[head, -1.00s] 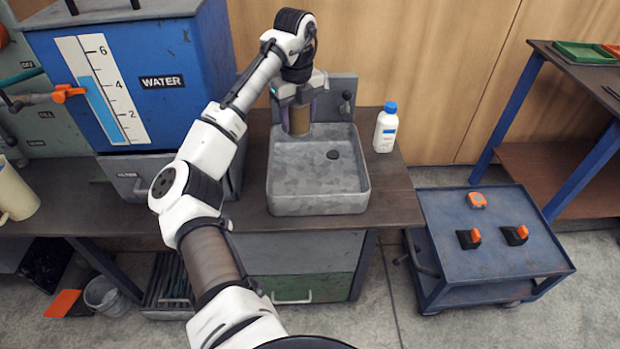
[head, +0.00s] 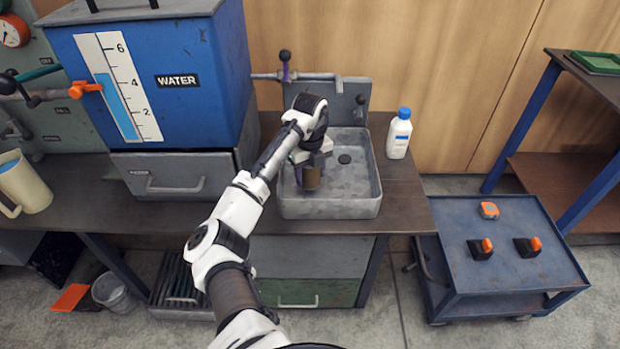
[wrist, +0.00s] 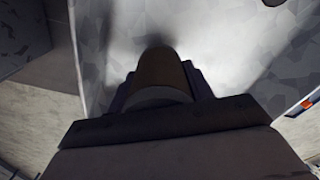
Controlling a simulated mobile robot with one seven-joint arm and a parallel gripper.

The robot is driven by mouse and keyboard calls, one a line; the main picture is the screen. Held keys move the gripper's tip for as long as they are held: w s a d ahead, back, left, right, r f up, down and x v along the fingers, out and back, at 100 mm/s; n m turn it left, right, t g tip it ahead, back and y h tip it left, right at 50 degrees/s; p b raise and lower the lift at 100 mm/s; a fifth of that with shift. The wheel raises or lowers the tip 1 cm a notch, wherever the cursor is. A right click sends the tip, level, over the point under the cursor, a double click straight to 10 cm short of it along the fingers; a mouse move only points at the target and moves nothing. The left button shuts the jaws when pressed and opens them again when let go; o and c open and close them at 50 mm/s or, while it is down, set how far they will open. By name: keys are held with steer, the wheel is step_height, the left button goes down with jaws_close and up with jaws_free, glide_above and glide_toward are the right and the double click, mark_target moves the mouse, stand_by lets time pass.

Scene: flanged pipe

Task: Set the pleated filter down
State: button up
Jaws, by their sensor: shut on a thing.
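The pleated filter (head: 311,179) is a short brown cylinder. My gripper (head: 312,168) is shut on it and holds it over the front left part of the grey sink (head: 352,207). The filter also shows in the wrist view (wrist: 160,78), between the dark fingers of my gripper (wrist: 160,92), with the mottled grey sink surface beyond it. I cannot tell whether its lower end touches the sink floor.
A white bottle with a blue cap (head: 399,134) stands right of the sink. A tap (head: 300,76) is at the sink's back. The blue water tank (head: 195,75) and a grey drawer (head: 170,175) are at left. A blue cart (head: 455,240) stands at right.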

steer(key=shift+f, duration=1.2)
steer(key=shift+f, duration=0.15)
steer(key=o, duration=1)
step_height(320, 180, up, 12)
steer(key=shift+r+b, duration=0.15)
steer(key=shift+b, duration=0.15)
